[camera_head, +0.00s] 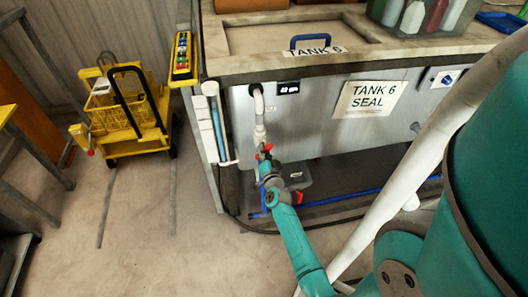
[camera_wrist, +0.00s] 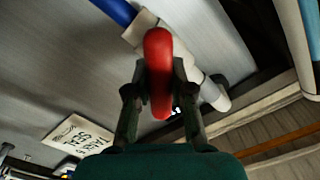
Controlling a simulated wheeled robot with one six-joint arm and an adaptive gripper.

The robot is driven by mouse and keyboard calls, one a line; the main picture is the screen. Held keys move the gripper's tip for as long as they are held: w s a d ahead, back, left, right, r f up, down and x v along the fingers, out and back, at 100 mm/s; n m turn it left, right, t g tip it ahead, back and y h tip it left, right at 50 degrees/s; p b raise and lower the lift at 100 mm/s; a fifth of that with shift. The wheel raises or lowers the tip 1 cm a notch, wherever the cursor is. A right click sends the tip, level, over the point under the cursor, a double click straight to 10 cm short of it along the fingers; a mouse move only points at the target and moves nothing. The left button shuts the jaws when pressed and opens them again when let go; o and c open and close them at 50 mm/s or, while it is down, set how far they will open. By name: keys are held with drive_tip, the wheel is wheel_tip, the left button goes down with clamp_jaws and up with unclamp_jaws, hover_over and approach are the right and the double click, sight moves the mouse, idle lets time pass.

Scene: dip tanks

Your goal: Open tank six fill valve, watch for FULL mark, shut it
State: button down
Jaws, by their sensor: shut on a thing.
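Tank six (camera_head: 320,120) is a grey tank with a "TANK 6 SEAL" sign (camera_head: 367,99) on its front. A white fill pipe (camera_head: 259,105) comes down its left front to a valve with a red handle (camera_head: 266,148). My gripper (camera_head: 267,163) is at that valve. In the wrist view the red handle (camera_wrist: 158,60) sits between the two dark fingers of my gripper (camera_wrist: 155,88), which are shut on it. The handle lies at an angle across the white pipe (camera_wrist: 190,70). A sight tube (camera_head: 215,120) with blue inside stands left; its marks are unreadable.
A yellow cart (camera_head: 125,115) stands on the floor at left. A yellow button panel (camera_head: 183,57) is on the tank's left corner. A small dark display (camera_head: 288,88) is above the valve, too small to read. A blue pipe (camera_head: 340,200) runs low along the tank. Floor at lower left is clear.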

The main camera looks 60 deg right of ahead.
drive_tip(key=n, duration=0.4)
drive_tip(key=shift+n, duration=2.3)
drive_tip(key=c, duration=1)
unclamp_jaws()
drive_tip(key=v, duration=1.2)
